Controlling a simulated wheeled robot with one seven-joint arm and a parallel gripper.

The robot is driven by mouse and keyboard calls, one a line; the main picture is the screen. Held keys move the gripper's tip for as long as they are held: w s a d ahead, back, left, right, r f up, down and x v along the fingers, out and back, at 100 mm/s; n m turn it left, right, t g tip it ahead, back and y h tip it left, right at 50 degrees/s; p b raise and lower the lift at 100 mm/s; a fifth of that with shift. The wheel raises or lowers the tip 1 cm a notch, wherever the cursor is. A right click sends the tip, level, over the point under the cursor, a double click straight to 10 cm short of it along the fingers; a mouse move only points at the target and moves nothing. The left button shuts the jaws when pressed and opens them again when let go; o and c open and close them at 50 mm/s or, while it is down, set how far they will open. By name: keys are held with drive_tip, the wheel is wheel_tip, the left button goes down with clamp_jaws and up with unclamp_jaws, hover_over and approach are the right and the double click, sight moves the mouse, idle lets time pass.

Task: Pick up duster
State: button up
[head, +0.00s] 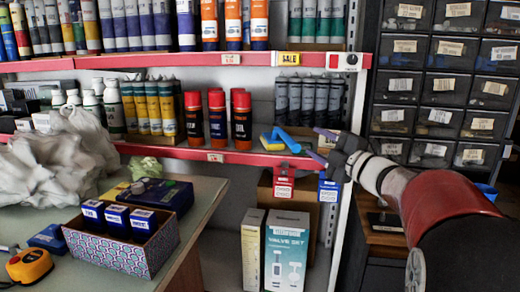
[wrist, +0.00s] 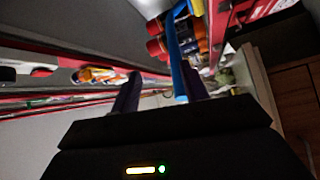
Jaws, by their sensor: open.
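The duster (head: 287,139) has a blue handle and what looks like a yellow part at its left end. It lies on the middle shelf near the front edge. My gripper (head: 317,146) is just to its right, with its fingers pointing left toward the handle. In the wrist view the blue handle of the duster (wrist: 177,65) runs up from between the dark fingers of my gripper (wrist: 162,88), which are apart. I cannot tell whether a finger touches the handle.
Red-capped tubes (head: 217,118) stand left of the duster on the shelf (head: 233,157). A shelf upright (head: 343,215) is beneath my arm. Dark drawer bins (head: 440,85) are at right. A counter at left holds a patterned box (head: 120,250) and white bags (head: 50,160).

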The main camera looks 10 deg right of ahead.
sight(289, 138)
drive_tip(key=w+a+n, duration=0.1)
drive_tip(key=a, duration=0.1)
drive_tip(key=w+a+n+g+y+p, duration=0.1)
drive_tip(key=w+a, duration=0.1)
drive_tip(key=w+a+g+y, duration=0.1)
drive_tip(key=w+a, duration=0.1)
drive_tip(key=shift+a+f+n, duration=0.35)
drive_tip(key=shift+a+n, duration=0.05)
clamp_jaws()
